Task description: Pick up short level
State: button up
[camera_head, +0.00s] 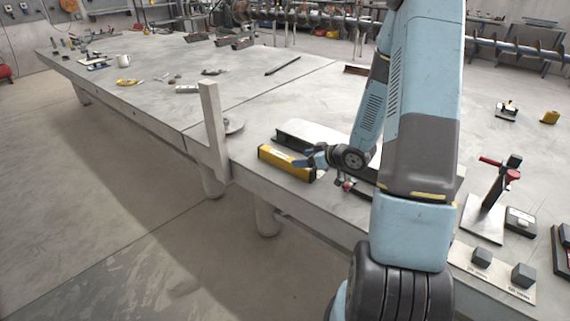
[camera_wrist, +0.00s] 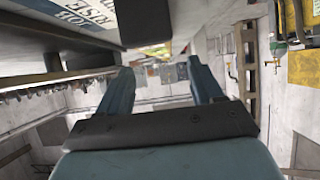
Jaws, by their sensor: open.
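A short yellow block-like bar with dark ends, which looks like the short level (camera_head: 285,163), lies near the front edge of the table. My gripper (camera_head: 311,158) is at the right end of this bar, low over the table. In the wrist view my gripper (camera_wrist: 163,78) is open, with its two blue fingers apart and nothing clearly between them. I cannot tell from the head view whether a finger touches the bar. My arm hides part of the table to the right of the gripper.
A flat dark-edged plate or case (camera_head: 316,134) lies just behind the bar. An upright pale post (camera_head: 212,130) stands at the table edge to the left. A red-handled clamp stand (camera_head: 490,200) and dark blocks (camera_head: 523,275) are at right. The table's middle is mostly clear.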

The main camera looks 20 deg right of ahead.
aim_at(291, 159)
jog(key=shift+x, duration=3.75)
grip_shut()
